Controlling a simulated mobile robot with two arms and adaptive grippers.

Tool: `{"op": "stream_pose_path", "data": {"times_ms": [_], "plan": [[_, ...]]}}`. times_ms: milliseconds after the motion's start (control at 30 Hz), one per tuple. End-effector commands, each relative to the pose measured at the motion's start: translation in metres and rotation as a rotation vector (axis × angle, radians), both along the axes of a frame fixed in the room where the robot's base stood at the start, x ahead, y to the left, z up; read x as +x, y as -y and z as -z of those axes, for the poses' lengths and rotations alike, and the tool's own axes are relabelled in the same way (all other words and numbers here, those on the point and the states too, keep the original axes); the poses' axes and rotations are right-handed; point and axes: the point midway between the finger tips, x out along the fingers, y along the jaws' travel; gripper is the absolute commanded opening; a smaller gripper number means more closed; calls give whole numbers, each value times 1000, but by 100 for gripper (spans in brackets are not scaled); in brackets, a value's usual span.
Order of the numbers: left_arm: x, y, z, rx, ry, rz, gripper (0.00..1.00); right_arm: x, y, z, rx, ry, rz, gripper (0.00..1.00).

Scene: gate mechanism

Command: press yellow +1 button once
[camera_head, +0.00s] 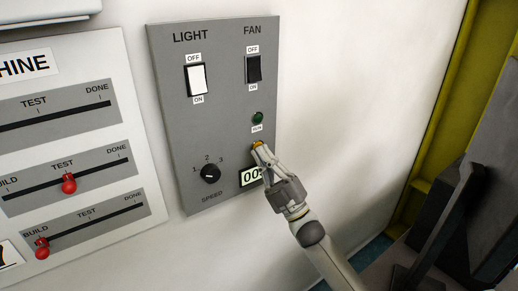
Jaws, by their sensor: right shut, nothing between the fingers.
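The yellow button (258,144) is on the grey control panel (225,125), below a small green button or light (257,118). Only its upper edge shows, as my right gripper (262,151) covers the rest. The right gripper is shut and empty, with its fingertips at the button. I cannot tell if they touch it or press it in. Below it a small display (250,177) shows digits that look like "00"; its right end is hidden by the gripper. The "+1" label is not visible. My left gripper is not in view.
The panel also has a white LIGHT switch (197,79), a black FAN switch (254,69) and a black SPEED knob (210,173). To the left is a white board (130,160) with red sliders. Bare wall lies to the right, then a yellow frame (435,110).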

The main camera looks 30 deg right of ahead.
Motion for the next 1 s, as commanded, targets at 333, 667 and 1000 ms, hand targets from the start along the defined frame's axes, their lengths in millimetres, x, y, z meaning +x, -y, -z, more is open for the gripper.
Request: {"op": "stream_pose_path", "data": {"times_ms": [333, 667, 1000], "plan": [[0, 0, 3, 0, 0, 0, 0, 4, 0, 0, 0, 0, 0, 0], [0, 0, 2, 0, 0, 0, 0, 3, 0, 0, 0, -1, 0, 0], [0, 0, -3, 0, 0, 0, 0, -12, 1, 0, 0, -1, 0, 0]]}}
